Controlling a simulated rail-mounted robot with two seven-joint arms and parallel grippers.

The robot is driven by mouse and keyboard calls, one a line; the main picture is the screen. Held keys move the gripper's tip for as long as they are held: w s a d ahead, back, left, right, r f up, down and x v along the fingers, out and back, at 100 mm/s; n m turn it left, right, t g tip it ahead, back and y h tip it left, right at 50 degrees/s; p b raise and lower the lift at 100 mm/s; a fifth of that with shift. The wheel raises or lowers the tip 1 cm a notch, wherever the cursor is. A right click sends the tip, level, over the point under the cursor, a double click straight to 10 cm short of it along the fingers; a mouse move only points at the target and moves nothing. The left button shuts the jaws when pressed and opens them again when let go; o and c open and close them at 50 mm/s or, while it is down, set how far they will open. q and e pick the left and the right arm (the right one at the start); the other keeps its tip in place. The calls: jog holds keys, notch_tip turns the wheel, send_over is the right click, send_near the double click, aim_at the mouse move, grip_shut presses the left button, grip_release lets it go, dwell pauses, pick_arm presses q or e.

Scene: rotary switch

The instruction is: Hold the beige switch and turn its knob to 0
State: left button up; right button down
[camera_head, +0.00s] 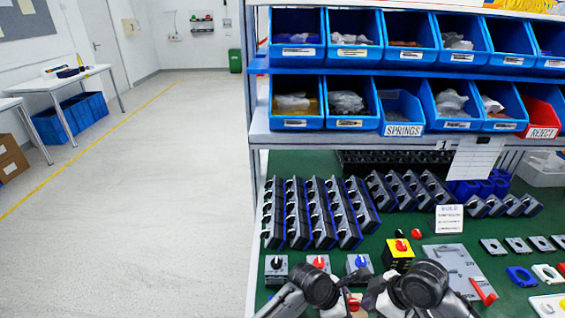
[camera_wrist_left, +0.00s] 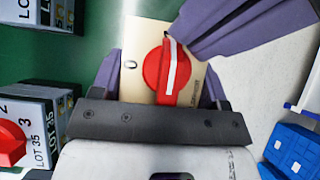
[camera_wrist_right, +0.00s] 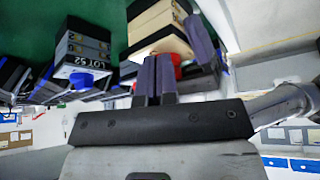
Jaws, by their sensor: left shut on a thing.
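The beige switch (camera_wrist_left: 135,85) with a red knob (camera_wrist_left: 155,72) sits between the fingers of my left gripper (camera_wrist_left: 162,75), which is shut on its body. The fingers of my right gripper (camera_wrist_right: 155,75) are close together with no clear gap and reach the knob's edge. In the right wrist view the switch (camera_wrist_right: 160,30) is just beyond them, the knob partly hidden. In the head view both grippers meet at the bottom, around the red knob (camera_head: 354,303).
Grey switches with red and blue knobs (camera_head: 276,264) stand on the green bench near my left arm. A yellow box with a red button (camera_head: 398,254) and a grey plate (camera_head: 455,262) lie beyond my right arm. Rows of dark holders (camera_head: 315,212) fill the bench behind.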

jog(key=shift+w+d, duration=0.2)
jog(key=shift+w, duration=0.25)
jog(key=shift+s+a, duration=0.1)
jog(key=shift+a, duration=0.05)
jog(key=shift+d, duration=0.3)
notch_tip(320, 180, up, 6)
jog(key=shift+d, duration=0.15)
dwell(0.4)
jog(key=shift+s+a+f, duration=0.2)
jog(key=shift+s+f, duration=0.3)
jog(key=shift+f, duration=0.5)
jog(key=shift+s+a+f, duration=0.2)
jog(key=shift+s+f, duration=0.25)
jog(key=shift+f, duration=0.6)
jog(key=shift+s+a+f, duration=0.2)
jog(key=shift+s+f, duration=0.3)
jog(key=shift+f, duration=0.5)
